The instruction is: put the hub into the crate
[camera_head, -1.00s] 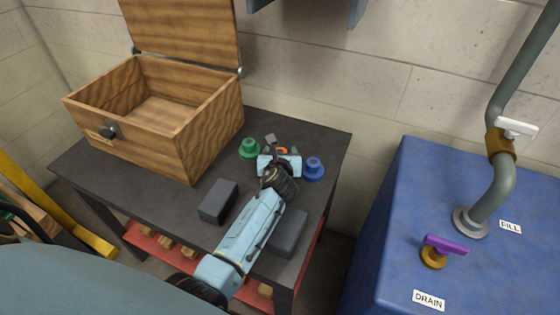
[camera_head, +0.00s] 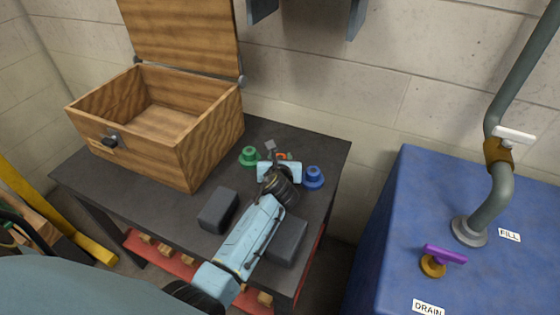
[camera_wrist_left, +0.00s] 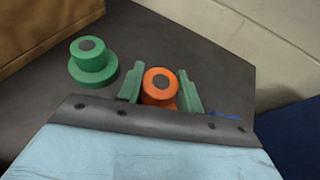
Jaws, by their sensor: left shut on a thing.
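An orange round hub (camera_wrist_left: 159,84) with a dark centre sits between the two green fingers of my left gripper (camera_wrist_left: 160,92) in the left wrist view. The gripper is shut on it. In the head view the left gripper (camera_head: 279,157) is over the back right of the dark table, and only a little of the orange hub (camera_head: 282,156) shows past it. The open wooden crate (camera_head: 186,150) stands at the table's left, its lid up. Its inside looks empty where visible. My right gripper is out of view.
A green flanged part (camera_head: 249,156) stands left of the gripper and a blue one (camera_head: 313,177) right of it. Two dark grey blocks (camera_head: 218,207) (camera_head: 288,240) lie on the table (camera_head: 160,207) either side of my forearm. A blue tank (camera_head: 400,210) with pipes stands at right.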

